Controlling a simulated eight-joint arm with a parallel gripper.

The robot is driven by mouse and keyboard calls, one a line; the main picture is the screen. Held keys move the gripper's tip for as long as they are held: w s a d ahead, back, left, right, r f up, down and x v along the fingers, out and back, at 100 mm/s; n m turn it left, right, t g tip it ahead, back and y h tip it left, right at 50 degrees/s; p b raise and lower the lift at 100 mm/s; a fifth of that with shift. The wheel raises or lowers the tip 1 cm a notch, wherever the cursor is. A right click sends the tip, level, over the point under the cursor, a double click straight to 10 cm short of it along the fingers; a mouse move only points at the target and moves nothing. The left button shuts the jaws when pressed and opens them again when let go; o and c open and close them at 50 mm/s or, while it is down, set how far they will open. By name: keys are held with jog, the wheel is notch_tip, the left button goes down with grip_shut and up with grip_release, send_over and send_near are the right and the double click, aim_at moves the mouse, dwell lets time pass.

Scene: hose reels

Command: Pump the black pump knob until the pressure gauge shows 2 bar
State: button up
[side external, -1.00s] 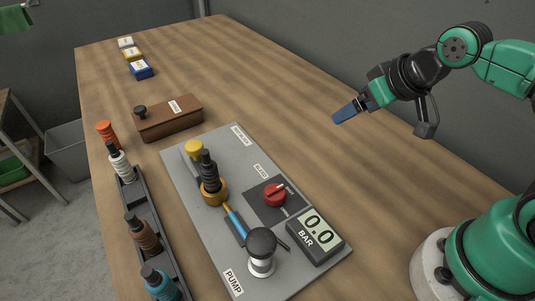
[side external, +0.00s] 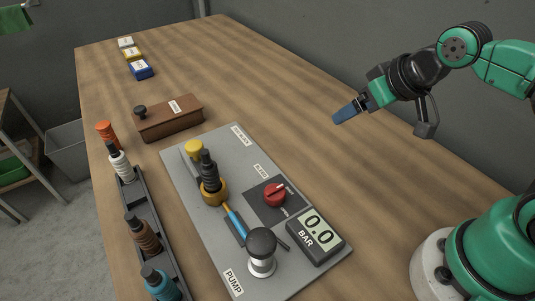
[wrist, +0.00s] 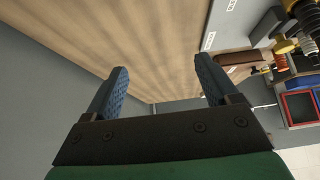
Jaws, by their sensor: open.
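The black pump knob (side external: 262,242) tops a white cylinder at the front of the grey panel (side external: 190,226), by a PUMP label. My gripper (side external: 338,117) is raised over the table, well up and to the right of the panel in the side view, far from the knob. In the wrist view its two blue fingers (wrist: 158,84) are apart with nothing between them. The knob cannot be made out in the wrist view.
The panel also bears a red bleed dial (side external: 274,193), a yellow knob (side external: 194,148) and a black-and-brass fitting (side external: 209,180). A rack (side external: 146,212) of bottle-like pieces stands left. A brown box (side external: 169,118) is behind. The table's right side is clear.

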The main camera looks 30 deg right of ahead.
grip_shut()
dwell(1.8)
